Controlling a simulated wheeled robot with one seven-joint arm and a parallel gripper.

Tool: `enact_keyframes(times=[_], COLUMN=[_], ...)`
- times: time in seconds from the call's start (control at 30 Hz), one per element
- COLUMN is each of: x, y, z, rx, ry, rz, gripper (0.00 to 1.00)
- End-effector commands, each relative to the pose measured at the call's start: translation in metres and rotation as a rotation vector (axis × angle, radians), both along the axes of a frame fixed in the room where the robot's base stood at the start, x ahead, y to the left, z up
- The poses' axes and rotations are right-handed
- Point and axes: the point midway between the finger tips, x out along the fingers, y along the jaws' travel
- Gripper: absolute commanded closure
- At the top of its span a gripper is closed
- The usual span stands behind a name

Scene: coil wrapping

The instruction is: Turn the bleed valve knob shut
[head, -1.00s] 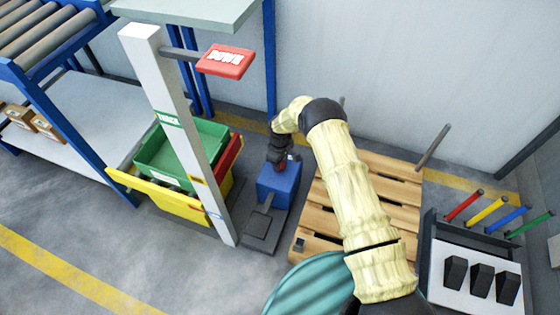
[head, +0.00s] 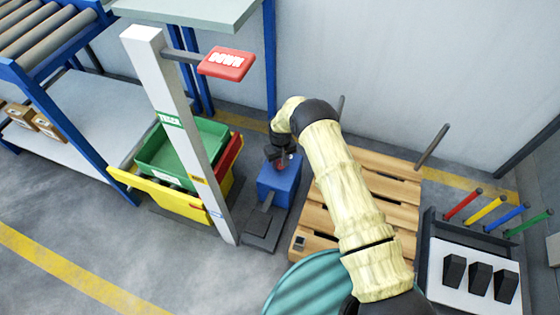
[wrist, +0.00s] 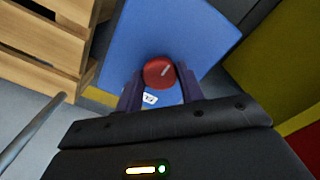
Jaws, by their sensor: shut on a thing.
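The red bleed valve knob (wrist: 158,72), with a pale pointer line slanting up to the right, sits on the blue box (wrist: 180,35) in the wrist view. A small white label (wrist: 150,98) with dark marks shows just below it. My gripper (wrist: 160,80) is shut on the knob, one dark finger on each side. In the head view my gripper (head: 282,158) is over the top of the blue box (head: 279,185), and a bit of the red knob (head: 281,164) shows under it.
A white post (head: 170,130) with a red DOWN paddle (head: 227,63) stands left of the box. A yellow bin (head: 180,200) holds a green bin (head: 180,155). A wooden pallet (head: 385,185) lies to the right. A black pedal (head: 265,222) lies in front.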

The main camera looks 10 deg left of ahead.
Motion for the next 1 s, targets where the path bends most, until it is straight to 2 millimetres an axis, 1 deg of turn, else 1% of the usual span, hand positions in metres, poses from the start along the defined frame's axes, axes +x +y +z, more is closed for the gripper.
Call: enact_keyframes(times=[0.03, 0.23, 0.27, 0.33, 0.37, 0.63, 0.73, 0.87, 1.0], x=[0.002, 0.002, 0.002, 0.002, 0.002, 0.001, 0.001, 0.002, 0.002], y=[0.003, 0.003, 0.003, 0.003, 0.002, 0.001, 0.001, 0.001, 0.001], z=[0.001, 0.001, 0.001, 0.001, 0.001, 0.001, 0.006, 0.022, 0.048], rx=[0.008, 0.007, 0.007, 0.007, 0.006, 0.002, 0.002, 0.003, 0.003], ry=[-0.007, -0.008, -0.008, -0.007, -0.007, -0.003, -0.003, -0.004, -0.004], rz=[-0.001, 0.000, 0.000, 0.000, 0.001, 0.001, 0.001, 0.001, 0.001], gripper=[0.85, 0.85, 0.57, 0.43, 0.41, 0.41, 0.41, 0.41, 0.41])
